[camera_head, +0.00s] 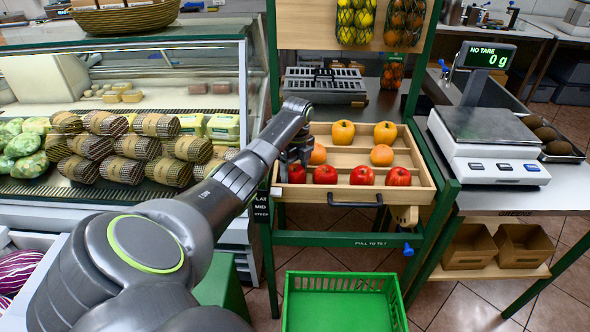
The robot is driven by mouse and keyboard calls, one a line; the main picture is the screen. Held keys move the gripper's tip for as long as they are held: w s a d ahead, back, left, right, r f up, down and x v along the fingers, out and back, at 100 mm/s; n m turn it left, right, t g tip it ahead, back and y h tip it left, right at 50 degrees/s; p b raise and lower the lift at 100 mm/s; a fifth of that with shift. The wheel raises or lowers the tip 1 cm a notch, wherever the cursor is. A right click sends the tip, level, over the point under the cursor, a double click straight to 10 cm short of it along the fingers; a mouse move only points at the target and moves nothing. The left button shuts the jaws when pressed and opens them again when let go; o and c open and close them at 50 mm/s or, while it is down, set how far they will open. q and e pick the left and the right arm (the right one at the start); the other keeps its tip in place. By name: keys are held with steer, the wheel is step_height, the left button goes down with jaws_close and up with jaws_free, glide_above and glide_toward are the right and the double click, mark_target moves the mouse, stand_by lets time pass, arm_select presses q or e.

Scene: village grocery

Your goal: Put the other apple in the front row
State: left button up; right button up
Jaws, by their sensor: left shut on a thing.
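A tilted wooden display tray (428,188) holds fruit in rows. The front row has red apples: one at the left end (297,173), one beside it (325,174), one in the middle (362,175) and one at the right (398,177). My left gripper (291,160) points down at the tray's left end, shut on the leftmost red apple, whose top it partly hides. The apple is at the front row's left end; whether it touches the tray floor I cannot tell. My right gripper is not in view.
Two orange fruits (382,155) lie in the middle row and two yellow fruits (343,132) in the back row. A green basket (343,283) stands below. A scale (487,140) is at the right, a glass-fronted counter (120,110) at the left.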

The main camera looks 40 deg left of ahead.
mark_target(296, 168)
arm_select(q)
steer(key=o, duration=0.8)
steer(key=r, duration=0.5)
steer(key=r+b, duration=0.1)
steer(key=r, duration=0.1)
steer(key=shift+w+r, duration=0.3)
steer(key=shift+r, duration=0.05)
steer(key=shift+r+p, duration=1.35)
steer(key=shift+r, duration=0.95)
steer(key=shift+w, duration=0.1)
